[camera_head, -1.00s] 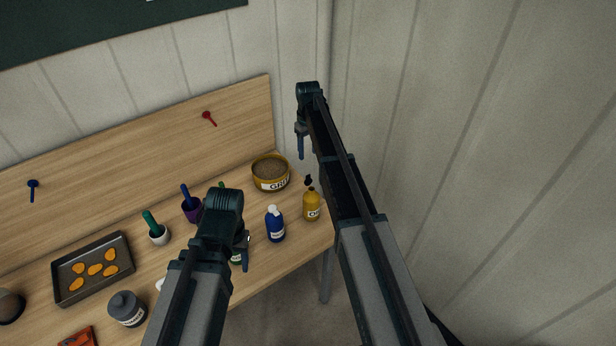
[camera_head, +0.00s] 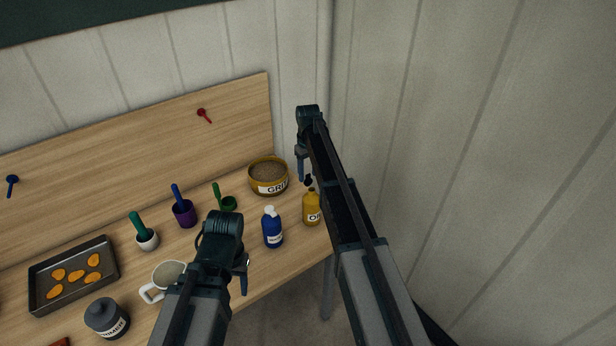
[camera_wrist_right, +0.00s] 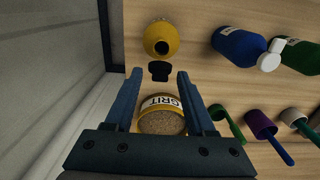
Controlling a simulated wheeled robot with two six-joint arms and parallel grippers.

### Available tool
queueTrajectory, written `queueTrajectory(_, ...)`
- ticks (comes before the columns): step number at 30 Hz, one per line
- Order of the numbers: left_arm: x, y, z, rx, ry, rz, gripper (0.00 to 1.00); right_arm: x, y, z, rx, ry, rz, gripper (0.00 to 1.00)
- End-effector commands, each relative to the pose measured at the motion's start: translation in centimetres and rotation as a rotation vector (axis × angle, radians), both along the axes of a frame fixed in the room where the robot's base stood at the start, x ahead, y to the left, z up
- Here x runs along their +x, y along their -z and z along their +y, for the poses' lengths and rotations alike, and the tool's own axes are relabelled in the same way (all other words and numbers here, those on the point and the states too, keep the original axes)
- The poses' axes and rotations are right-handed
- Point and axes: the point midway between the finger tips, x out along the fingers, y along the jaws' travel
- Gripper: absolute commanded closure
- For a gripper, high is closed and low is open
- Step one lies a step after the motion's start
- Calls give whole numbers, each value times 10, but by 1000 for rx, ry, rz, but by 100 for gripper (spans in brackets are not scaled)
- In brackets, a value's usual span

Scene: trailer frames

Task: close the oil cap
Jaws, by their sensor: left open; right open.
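The yellow oil bottle (camera_head: 311,210) stands upright near the right end of the bench. Its black cap (camera_head: 308,181) shows just above its neck. In the right wrist view the bottle (camera_wrist_right: 172,34) has a dark open mouth, and the cap (camera_wrist_right: 159,71) is off to the side of it; I cannot tell how they are joined. My right gripper (camera_head: 301,168) is open, just behind and left of the cap. In its own view the open fingers (camera_wrist_right: 158,78) frame the cap, apart from it. My left gripper (camera_head: 243,276) is open and empty over the bench's front edge.
A grit tub (camera_head: 268,178) stands behind the bottle and a blue bottle (camera_head: 272,228) left of it. Small cups, a mug (camera_head: 168,275), a grey bottle (camera_head: 107,318) and a tray (camera_head: 36,292) fill the left. A wall (camera_head: 480,150) rises at the right.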

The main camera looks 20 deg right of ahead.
Motion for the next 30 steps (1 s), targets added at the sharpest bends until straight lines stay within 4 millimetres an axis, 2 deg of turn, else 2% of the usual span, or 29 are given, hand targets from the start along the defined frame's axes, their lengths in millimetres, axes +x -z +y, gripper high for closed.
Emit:
queueTrajectory(5, 0, -1, 0, 0, 0, 0, 45, 0, -1, 0, 0, 0, 0, 45)
queueTrajectory(14, 0, -1, 0, 0, 0, 0, 45, 0, -1, 0, 0, 0, 0, 99)
queueTrajectory(23, 0, -1, 0, 0, 0, 0, 45, -1, -1, 0, 1, 0, -4, 100)
queueTrajectory(30, 0, 1, 0, 0, 0, 0, 45, -9, 0, -2, 26, 0, -69, 100)
